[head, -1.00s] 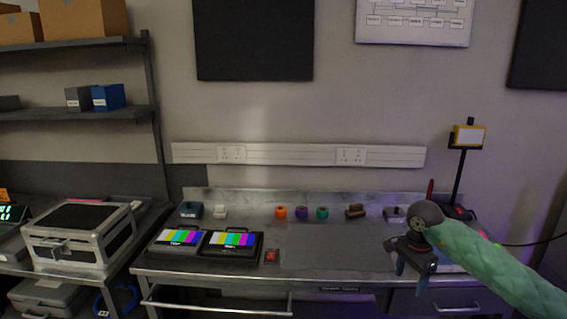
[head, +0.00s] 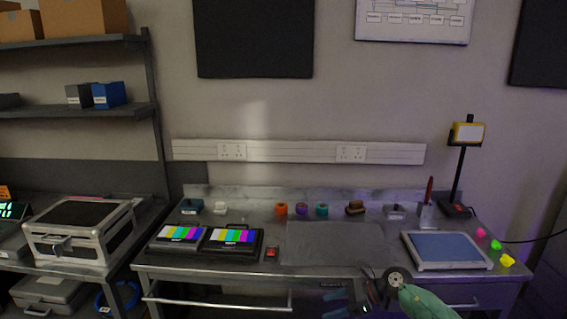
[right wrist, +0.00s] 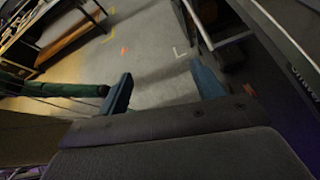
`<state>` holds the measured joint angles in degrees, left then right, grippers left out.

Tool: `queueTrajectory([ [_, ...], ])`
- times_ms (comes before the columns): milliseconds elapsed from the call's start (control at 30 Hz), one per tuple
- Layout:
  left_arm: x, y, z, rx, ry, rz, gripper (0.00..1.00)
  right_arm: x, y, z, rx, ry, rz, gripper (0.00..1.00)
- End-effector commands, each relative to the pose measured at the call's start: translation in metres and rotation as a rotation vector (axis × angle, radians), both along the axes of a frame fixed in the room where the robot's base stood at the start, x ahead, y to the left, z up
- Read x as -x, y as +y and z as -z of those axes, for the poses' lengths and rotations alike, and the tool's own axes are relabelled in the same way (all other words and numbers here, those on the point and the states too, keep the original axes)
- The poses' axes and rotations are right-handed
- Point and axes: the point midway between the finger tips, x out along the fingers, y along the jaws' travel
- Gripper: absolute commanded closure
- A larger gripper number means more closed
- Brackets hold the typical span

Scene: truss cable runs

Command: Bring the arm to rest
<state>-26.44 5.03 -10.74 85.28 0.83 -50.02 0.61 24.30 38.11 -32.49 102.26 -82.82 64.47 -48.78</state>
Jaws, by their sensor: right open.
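My right gripper (head: 355,304) is low at the front edge of the metal workbench (head: 340,262), in front of its drawers. My green-sleeved right arm comes in from the bottom of the head view. In the right wrist view the two blue fingers of the right gripper (right wrist: 158,92) are spread apart with nothing between them, above a grey floor (right wrist: 150,50). My left gripper is not in the head view.
On the bench are two colour-bar monitors (head: 232,236), tape rolls (head: 281,208), a blue-topped tray (head: 446,249) and a lamp (head: 467,133). A silver case (head: 80,232) stands on the left table. The bench's middle is clear.

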Motion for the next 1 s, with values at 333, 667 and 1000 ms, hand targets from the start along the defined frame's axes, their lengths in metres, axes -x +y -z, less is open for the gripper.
queueTrajectory([
  [333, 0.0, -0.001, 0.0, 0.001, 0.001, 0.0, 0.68, -0.021, 0.026, 0.057, -0.665, 0.516, 0.564, 0.33],
  [667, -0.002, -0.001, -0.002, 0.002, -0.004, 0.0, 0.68, -0.006, -0.031, 0.205, -1.17, 1.11, 1.223, 0.33],
  [1000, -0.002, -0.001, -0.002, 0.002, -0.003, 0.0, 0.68, 0.133, -0.079, 0.413, -1.502, 1.673, 1.993, 0.33],
])
